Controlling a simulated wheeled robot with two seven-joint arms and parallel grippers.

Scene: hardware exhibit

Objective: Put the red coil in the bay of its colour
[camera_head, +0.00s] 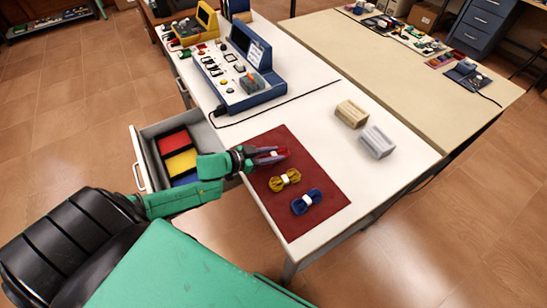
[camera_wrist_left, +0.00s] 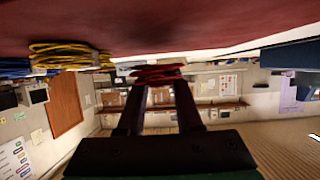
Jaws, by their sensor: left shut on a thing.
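My left gripper (camera_head: 272,155) is shut on the red coil (camera_head: 283,152) at the upper part of the dark red mat (camera_head: 314,214). The red coil also shows between the fingertips in the left wrist view (camera_wrist_left: 157,72). The open drawer (camera_head: 147,157) at the left holds a red bay (camera_head: 173,142), a yellow bay (camera_head: 181,162) and a blue bay (camera_head: 185,180), the last partly hidden by my arm. My right gripper is out of view.
A blue and white control panel (camera_head: 226,80) stands behind the drawer, with a black cable across the table. A tan block (camera_head: 351,113) and a grey block (camera_head: 377,142) stand right of the mat. White tabletop between them is clear.

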